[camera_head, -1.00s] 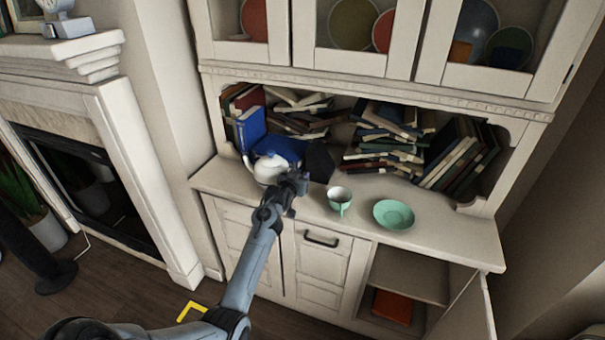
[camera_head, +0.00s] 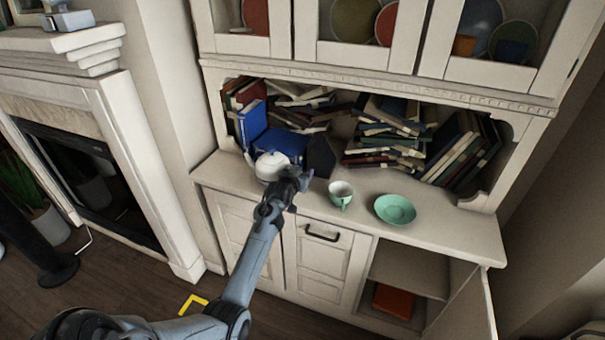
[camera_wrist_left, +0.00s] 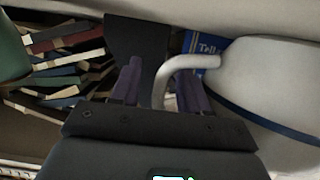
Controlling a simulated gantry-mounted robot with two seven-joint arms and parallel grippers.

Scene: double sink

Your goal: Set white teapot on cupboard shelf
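The white teapot (camera_head: 268,168) stands on the counter of the cupboard (camera_head: 450,232), at its left end in front of the books. In the left wrist view its rounded body (camera_wrist_left: 275,85) with a dark blue band fills the right side. My left gripper (camera_head: 303,176) is at the teapot's right side. The cupboard shelf (camera_head: 412,270) shows in the open lower compartment at right. My right gripper is out of view.
A green cup (camera_head: 341,195) and a green saucer (camera_head: 395,209) stand right of my left gripper. Books (camera_head: 385,135) lie piled behind, with blue books (camera_head: 280,143) close behind the teapot. An orange object (camera_head: 394,301) lies below the shelf. The cupboard door (camera_head: 465,310) stands open.

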